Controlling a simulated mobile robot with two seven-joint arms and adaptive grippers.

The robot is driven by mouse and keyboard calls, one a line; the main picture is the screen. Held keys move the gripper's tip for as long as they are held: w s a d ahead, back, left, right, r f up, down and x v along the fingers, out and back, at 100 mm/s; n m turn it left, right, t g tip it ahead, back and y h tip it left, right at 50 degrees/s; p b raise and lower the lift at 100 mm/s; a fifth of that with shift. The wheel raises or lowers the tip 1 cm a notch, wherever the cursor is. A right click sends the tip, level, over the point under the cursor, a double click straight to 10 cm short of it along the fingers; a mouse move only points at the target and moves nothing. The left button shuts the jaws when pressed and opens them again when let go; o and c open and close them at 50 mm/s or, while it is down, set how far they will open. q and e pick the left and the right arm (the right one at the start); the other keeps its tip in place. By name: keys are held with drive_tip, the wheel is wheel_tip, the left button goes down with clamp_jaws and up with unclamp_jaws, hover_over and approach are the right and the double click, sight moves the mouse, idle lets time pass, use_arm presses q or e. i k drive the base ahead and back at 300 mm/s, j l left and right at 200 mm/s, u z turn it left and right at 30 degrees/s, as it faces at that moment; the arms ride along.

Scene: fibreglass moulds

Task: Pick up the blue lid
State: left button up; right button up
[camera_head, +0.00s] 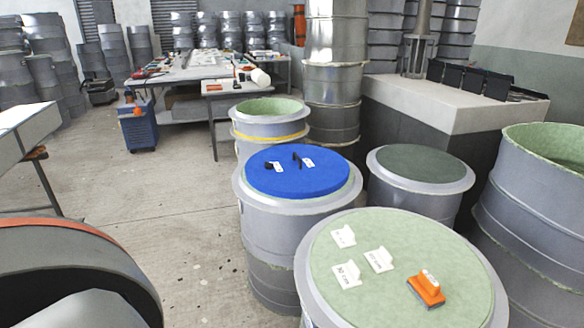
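The blue lid (298,181) is a flat round disc. It lies on top of a grey drum-like mould (290,225) near the middle of the view, inside the mould's pale rim. Two small black items (298,160) and small white labels lie on the lid. No gripper shows in the head view, and nothing is touching the lid from above.
In front stands a mould with a pale green top (400,245), carrying white labels and an orange-handled tool (428,288). A dark green-topped mould (420,165) stands to the right and an open mould (268,112) behind. Bare floor (170,225) lies to the left.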

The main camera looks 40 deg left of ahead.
sight(299, 172)
drive_tip(key=k+j, duration=0.15)
drive_tip(key=j, duration=0.15)
drive_tip(key=k+j, duration=0.1)
drive_tip(key=j, duration=0.2)
drive_tip(key=k+j+z, duration=0.3)
drive_tip(key=j, duration=0.95)
drive_tip(key=i+j+z, duration=0.1)
drive_tip(key=j, duration=0.65)
drive_tip(key=i+j+z, duration=0.1)
drive_tip(key=j, duration=0.6)
drive_tip(key=i+j+z, duration=0.1)
drive_tip(key=j, duration=0.65)
drive_tip(key=i+j+z, duration=0.1)
drive_tip(key=j, duration=0.7)
drive_tip(key=i, duration=0.1)
